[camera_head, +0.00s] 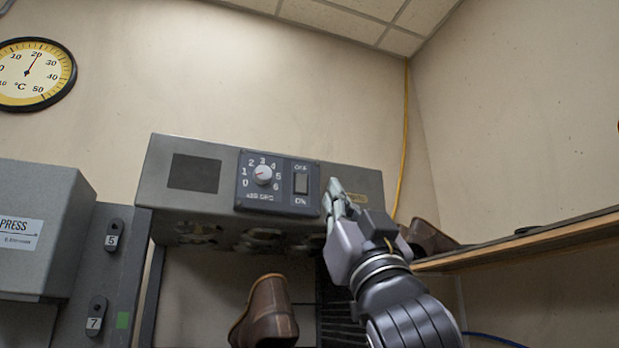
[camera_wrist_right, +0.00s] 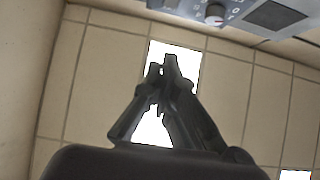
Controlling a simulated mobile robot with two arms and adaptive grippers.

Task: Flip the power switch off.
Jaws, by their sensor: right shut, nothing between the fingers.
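The power switch (camera_head: 301,183) is a dark rocker on the control panel (camera_head: 270,197) of a grey machine, right of a round white dial (camera_head: 262,175). It has lettering above and below it; the lower word looks like "ON" and the upper one like "OFF". My right gripper (camera_head: 334,190) is shut and empty, a little right of the switch, with its fingers pointing up. I cannot tell how far it is from the panel's face. In the right wrist view my shut fingers (camera_wrist_right: 168,62) show against the ceiling, and the dial (camera_wrist_right: 215,12) shows at the top edge. My left gripper is out of view.
A brown shoe (camera_head: 268,312) stands below the machine. A wooden shelf (camera_head: 520,240) with another brown item (camera_head: 428,238) is at the right. A grey press box (camera_head: 40,225) is at the left. A yellow cable (camera_head: 404,150) runs down the wall behind.

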